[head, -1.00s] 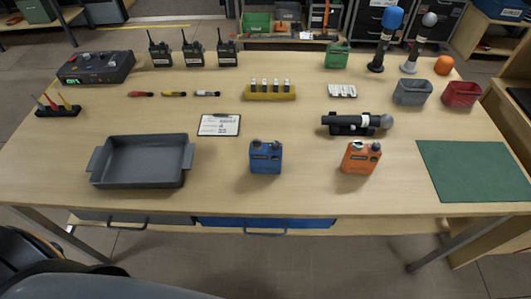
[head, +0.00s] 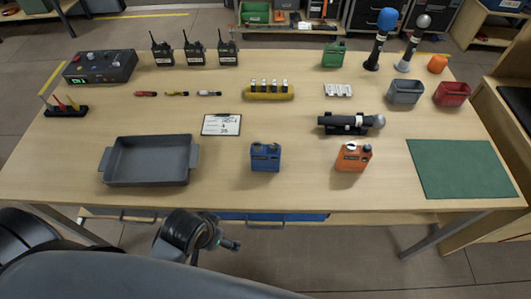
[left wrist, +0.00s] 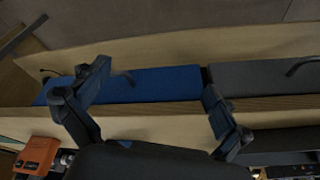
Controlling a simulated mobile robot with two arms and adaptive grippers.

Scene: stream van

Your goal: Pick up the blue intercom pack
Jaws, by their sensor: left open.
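The blue intercom pack (head: 265,158) stands upright near the front middle of the table in the head view. I cannot make it out in the left wrist view, where my gripper's body covers the middle bottom. My left gripper (head: 213,242) is low in front of the table's front edge, left of the pack and apart from it. In the left wrist view the left gripper (left wrist: 155,85) has its fingers spread wide with nothing between them. Behind them show a blue drawer (left wrist: 155,85) and the table edge. My right gripper is in neither view.
An orange pack (head: 353,158) stands right of the blue one; it also shows in the left wrist view (left wrist: 37,154). A grey tray (head: 150,178) is to the left, a clipboard (head: 221,125) behind, a microphone (head: 345,123) behind right. The tabletop around the blue pack is clear.

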